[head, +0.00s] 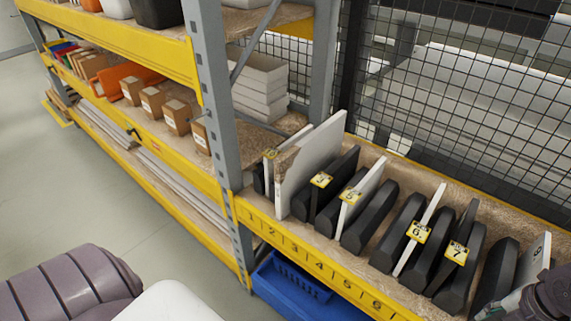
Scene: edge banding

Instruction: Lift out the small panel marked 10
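No panel that I can read as 10 shows in the head view. Panels stand upright between black dividers on a shelf (440,180). Yellow tags sit on several of them; I read 6 (419,232) and 7 (456,251). A white panel (531,262) at the right edge has a small dark mark I cannot read for sure. Part of my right gripper (535,298) is at the lower right corner, close to that panel; its fingers are cut off or hidden. My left arm shows at the lower left, with its gripper out of view.
A grey post (212,110) stands left of the panels. A numbered yellow beam (305,257) runs along the shelf front. Wire mesh (460,110) closes the back. A blue crate (292,290) sits below. Boxes (176,115) fill the left shelf. Floor at left is clear.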

